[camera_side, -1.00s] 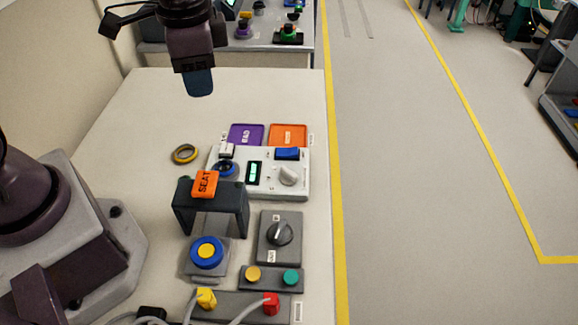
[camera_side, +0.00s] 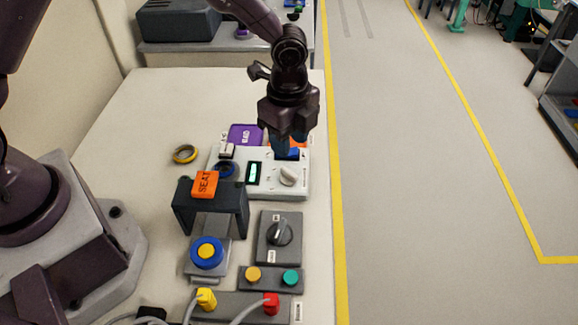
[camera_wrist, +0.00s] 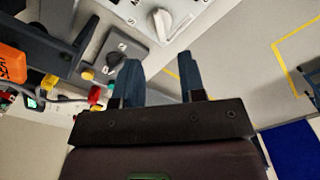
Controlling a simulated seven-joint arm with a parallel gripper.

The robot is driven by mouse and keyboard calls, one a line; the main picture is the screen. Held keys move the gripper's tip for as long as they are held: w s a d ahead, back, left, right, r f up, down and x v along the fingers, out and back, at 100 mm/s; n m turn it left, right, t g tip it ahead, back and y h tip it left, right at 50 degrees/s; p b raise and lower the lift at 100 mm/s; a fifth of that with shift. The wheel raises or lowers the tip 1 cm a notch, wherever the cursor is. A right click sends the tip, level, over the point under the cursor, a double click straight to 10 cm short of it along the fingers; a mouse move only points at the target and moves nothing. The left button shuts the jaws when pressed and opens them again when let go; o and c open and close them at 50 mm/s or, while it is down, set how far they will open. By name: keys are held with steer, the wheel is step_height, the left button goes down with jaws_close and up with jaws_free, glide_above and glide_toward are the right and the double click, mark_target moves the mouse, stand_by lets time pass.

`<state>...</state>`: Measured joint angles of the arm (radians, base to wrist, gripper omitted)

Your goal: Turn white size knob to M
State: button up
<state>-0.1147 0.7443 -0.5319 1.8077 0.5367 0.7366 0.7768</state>
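The white size knob (camera_side: 288,176) sits on the right part of a light grey panel (camera_side: 304,189) on the table. In the wrist view the white knob (camera_wrist: 163,22) is near the top, ahead of the fingers. My gripper (camera_side: 291,146) is above the far right part of the panel, behind the knob in the side view. In the wrist view its two blue fingers (camera_wrist: 158,75) are apart with nothing between them. The gripper does not appear to touch the knob.
A black bridge (camera_side: 212,206) with an orange SEAT block (camera_side: 205,184) stands left of the knob. A grey box with a black knob (camera_side: 280,233) lies nearer. A purple BAD tray (camera_side: 245,134) lies behind the panel. The table's back left is clear.

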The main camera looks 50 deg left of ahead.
mark_target(289, 171)
step_height(289, 171, down, 8)
steer(key=shift+f, duration=0.1)
steer(key=shift+c, duration=0.2)
jaws_close()
